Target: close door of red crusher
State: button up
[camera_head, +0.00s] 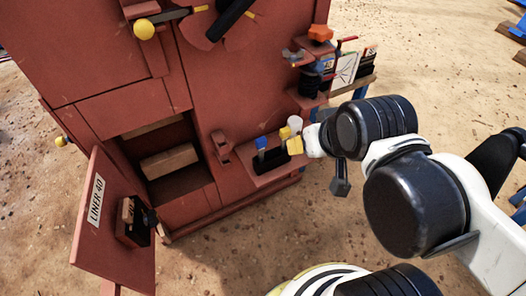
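The red crusher (85,60) stands at the left and centre of the view. Its low door (88,245) is swung open at the lower left, with a white "LINER 40" label and a dark fitting with a tan block on its face. The opening (185,187) beside it is uncovered and shows a tan block (169,161) inside.
A small red shelf (266,178) with blue and yellow items juts from the crusher's front. A side table (352,86) with several tools stands at the upper right. Yellow-knobbed levers (144,29) stick out above. Sandy ground (230,250) in front of the opening is clear.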

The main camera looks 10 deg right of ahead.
aim_at(104, 245)
jog(key=j, duration=1.4)
jog(key=i+j, duration=0.1)
jog(key=j, duration=1.35)
jog(key=k+l, duration=0.15)
jog(key=k, duration=0.2)
jog(key=k+l, duration=0.15)
jog(key=k, duration=0.25)
jog(key=k+l, duration=0.2)
jog(key=k, duration=0.15)
